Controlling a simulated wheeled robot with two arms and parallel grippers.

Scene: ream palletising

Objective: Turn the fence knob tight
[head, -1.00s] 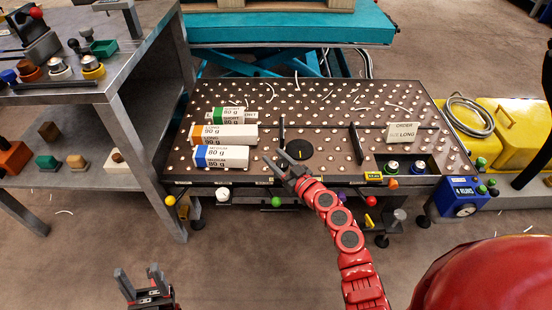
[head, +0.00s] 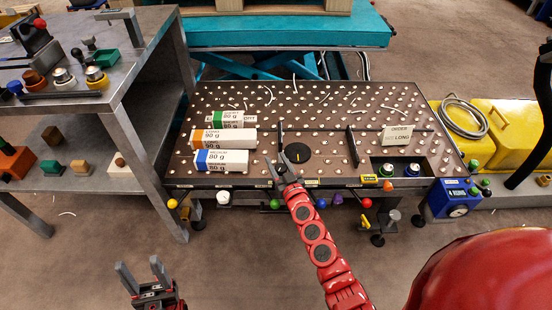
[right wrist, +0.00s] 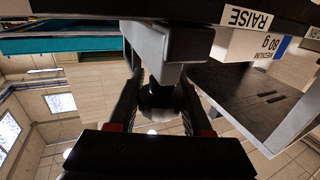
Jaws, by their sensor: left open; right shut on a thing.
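My right gripper (head: 279,168) is at the front edge of the perforated table (head: 230,180). In the right wrist view its fingers (right wrist: 158,100) stand on both sides of a dark round knob (right wrist: 158,94) below a grey block (right wrist: 165,50) at the table's edge. They are shut on this knob; the contact is partly in shadow. The head view hides the knob behind the gripper. A black disc (head: 297,153) with a yellow mark lies on the table just beyond. My left gripper (head: 144,274) is open and empty, low at the left, over the floor.
Two upright dark plates (head: 355,146) stand on the table. Several paper reams (head: 222,160) lie at its left. Coloured ball knobs (head: 275,204) hang under the front edge near my right gripper. A grey workbench (head: 150,60) stands left, a blue box (head: 455,199) right.

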